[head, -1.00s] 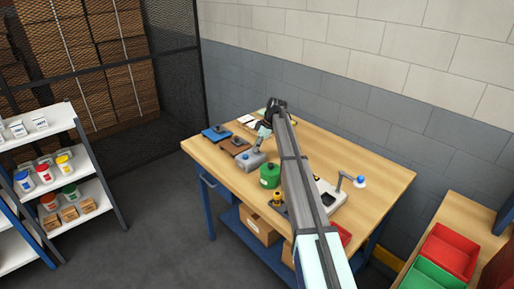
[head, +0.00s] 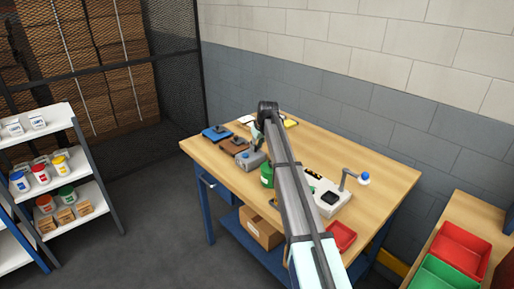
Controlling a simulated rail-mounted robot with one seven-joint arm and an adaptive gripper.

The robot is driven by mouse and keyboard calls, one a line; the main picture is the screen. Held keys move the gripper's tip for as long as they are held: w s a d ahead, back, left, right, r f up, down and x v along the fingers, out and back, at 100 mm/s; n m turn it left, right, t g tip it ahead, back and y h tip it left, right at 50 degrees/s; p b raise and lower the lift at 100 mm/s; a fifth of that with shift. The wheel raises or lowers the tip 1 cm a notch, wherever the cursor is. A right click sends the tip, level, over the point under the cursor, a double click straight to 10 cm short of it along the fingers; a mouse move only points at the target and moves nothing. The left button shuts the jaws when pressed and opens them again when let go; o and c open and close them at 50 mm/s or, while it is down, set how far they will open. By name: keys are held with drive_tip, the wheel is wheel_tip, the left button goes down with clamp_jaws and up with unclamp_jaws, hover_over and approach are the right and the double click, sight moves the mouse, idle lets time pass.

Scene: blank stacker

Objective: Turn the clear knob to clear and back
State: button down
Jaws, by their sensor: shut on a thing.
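A small grey box (head: 243,161) with a blue part on its top stands near the front left edge of the wooden workbench. My gripper (head: 257,151) reaches down from above onto this box, with the arm coming in from the front. It is shut on a small part at the top of the box, which looks to be the clear knob. The fingers and the arm hide most of the knob, and its turn angle is too small to read.
A white device (head: 331,200) and red tray (head: 341,236) lie farther right.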

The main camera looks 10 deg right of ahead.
drive_tip(key=m+h, duration=0.1)
drive_tip(key=m, duration=0.2)
drive_tip(key=m+h+b, duration=0.1)
drive_tip(key=m, duration=0.2)
drive_tip(key=shift+s+a+f+m+h, duration=0.1)
drive_tip(key=shift+a+m+h, duration=0.1)
drive_tip(key=shift+m+h, duration=0.2)
idle(0.3)
drive_tip(key=c, duration=0.9)
unclamp_jaws()
drive_tip(key=v, duration=1.2)
